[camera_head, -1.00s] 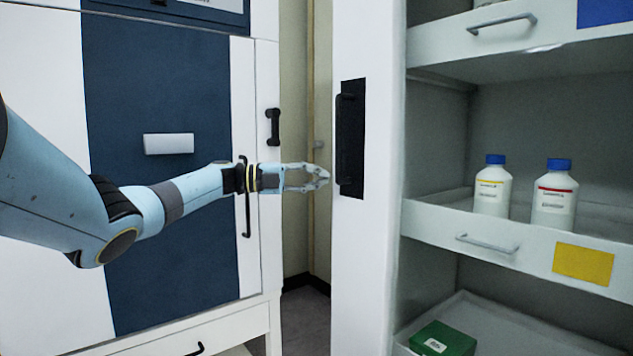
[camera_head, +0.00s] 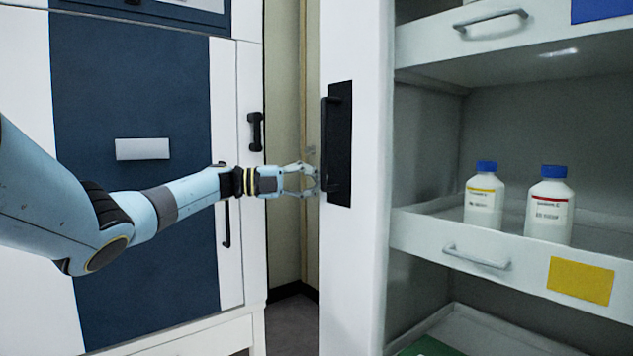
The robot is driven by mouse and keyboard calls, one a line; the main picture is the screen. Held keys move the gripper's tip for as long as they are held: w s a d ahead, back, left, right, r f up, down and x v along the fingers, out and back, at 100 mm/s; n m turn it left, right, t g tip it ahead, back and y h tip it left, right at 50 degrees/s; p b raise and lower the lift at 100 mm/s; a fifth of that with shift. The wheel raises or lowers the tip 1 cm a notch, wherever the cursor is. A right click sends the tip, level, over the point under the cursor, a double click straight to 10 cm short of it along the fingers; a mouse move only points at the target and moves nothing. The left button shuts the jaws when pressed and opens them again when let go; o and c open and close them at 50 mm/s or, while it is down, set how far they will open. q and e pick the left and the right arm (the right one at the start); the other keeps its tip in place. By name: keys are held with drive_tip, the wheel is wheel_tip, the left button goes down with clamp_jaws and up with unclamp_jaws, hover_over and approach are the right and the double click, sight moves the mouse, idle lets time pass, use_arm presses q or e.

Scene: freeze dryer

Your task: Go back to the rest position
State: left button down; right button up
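My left arm comes in from the left, and its gripper (camera_head: 314,179) is at the middle of the view. Its fingers are spread with a gap between them, and I see nothing held. The fingertips are close to the black handle (camera_head: 326,145) on the edge of a white upright panel (camera_head: 358,250); whether they touch it I cannot tell. My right gripper is not in view.
At left stands a white and dark blue cabinet (camera_head: 95,90) with black handles. At right, open shelves hold two blue-capped white bottles (camera_head: 484,205) (camera_head: 549,212) on a drawer (camera_head: 425,235). A green box (camera_head: 428,347) shows at the bottom edge. A narrow gap separates cabinet and panel.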

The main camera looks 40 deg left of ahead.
use_arm(q)
drive_tip(key=v, duration=0.7)
drive_tip(key=shift+s, duration=0.15)
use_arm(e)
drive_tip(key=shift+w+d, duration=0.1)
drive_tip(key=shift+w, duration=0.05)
